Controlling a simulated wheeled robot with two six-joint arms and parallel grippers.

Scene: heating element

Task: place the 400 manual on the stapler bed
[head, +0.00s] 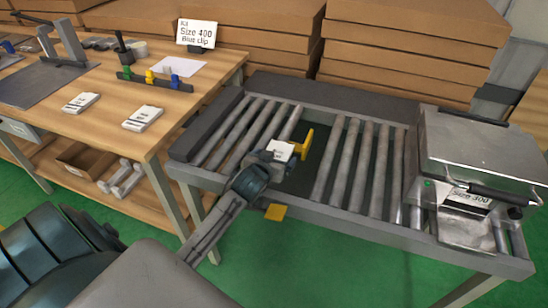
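A small white manual (281,150) with dark print shows at the fingers of my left gripper (270,157), over the gap in the roller conveyor. The print is too small to read. My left gripper appears shut on it; the fingertips are partly hidden by the manual and the wrist. A yellow stapler part (304,143) stands just beyond the manual, to its right. The stapler bed is mostly hidden by my gripper and the manual, and I cannot tell whether the manual touches it. My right gripper is not in view.
A grey machine marked "Size 300" (478,160) stands on the conveyor's right end. The rollers (350,165) between are clear. A yellow tab (275,212) sticks out in front.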

